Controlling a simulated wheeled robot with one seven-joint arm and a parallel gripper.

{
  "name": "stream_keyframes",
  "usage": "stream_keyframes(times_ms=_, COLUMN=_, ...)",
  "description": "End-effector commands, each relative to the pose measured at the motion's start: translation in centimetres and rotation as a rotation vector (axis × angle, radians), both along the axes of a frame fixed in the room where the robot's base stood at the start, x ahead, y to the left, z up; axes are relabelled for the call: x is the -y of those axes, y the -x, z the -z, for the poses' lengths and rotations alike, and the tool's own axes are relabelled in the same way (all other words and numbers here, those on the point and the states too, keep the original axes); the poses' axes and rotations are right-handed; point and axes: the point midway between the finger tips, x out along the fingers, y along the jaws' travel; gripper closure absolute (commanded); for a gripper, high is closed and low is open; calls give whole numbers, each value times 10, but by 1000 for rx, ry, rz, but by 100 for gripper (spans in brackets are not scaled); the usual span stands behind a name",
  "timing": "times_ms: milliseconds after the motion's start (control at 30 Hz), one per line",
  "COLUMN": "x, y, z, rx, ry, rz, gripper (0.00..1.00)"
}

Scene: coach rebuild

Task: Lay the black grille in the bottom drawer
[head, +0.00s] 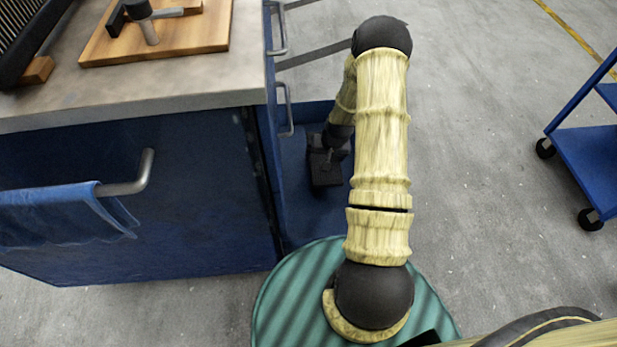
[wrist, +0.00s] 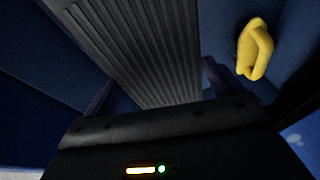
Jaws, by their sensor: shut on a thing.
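The black grille (wrist: 130,45), a long ribbed panel, fills the middle of the wrist view. My gripper (wrist: 158,90) is shut on it, with a finger at each side. In the head view my gripper (head: 325,168) is low inside the open blue bottom drawer (head: 300,212), at the right end of the bench. The drawer's blue inside (wrist: 220,30) shows around the grille in the wrist view. I cannot make out the grille in the head view, nor whether it touches the drawer floor.
A yellow object (wrist: 255,48) lies right of the grille. The bench top (head: 180,85) holds a wooden board (head: 190,35) with a hammer-like tool and a black ribbed thing (head: 25,35). A blue cloth (head: 65,215) hangs on a rail. A blue trolley (head: 590,165) stands right.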

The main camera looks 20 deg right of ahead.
Motion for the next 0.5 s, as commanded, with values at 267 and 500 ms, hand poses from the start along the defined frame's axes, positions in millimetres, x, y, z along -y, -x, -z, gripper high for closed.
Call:
stream_keyframes(times_ms=267, x=0, y=0, z=44, rx=-1, ry=0, rz=-1, gripper=38)
stream_keyframes(times_ms=500, x=0, y=0, z=43, rx=1, ry=1, rz=-1, gripper=38)
